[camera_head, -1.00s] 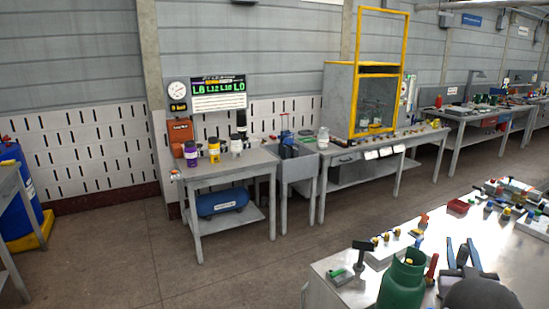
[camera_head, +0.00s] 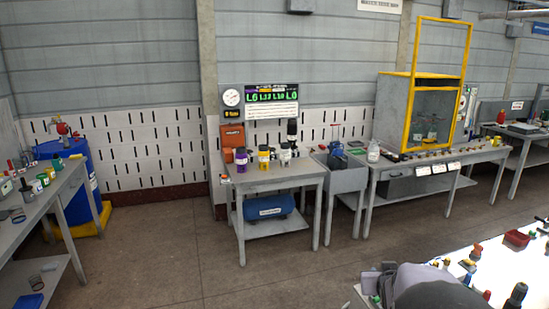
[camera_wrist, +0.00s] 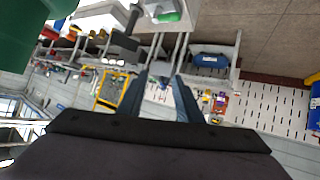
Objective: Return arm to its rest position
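In the wrist view my gripper (camera_wrist: 158,88) has its two dark blue fingers spread apart, with nothing between them. The wrist picture is upside down, with the floor at the top and the wall below. In the head view a grey rounded part of my arm (camera_head: 432,287) shows at the bottom right, over the edge of the near table; the fingers cannot be made out there. A large dark green object (camera_wrist: 25,35) is close to the wrist camera at the upper left, apart from the fingers.
The near table (camera_head: 500,262) carries small parts and a red tray (camera_head: 517,238). A grey workbench (camera_head: 262,176) with several jars and a blue tank (camera_head: 269,207) stands by the wall. A yellow-framed cabinet (camera_head: 393,105) is right of it. A blue drum (camera_head: 75,170) stands left. The middle floor is clear.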

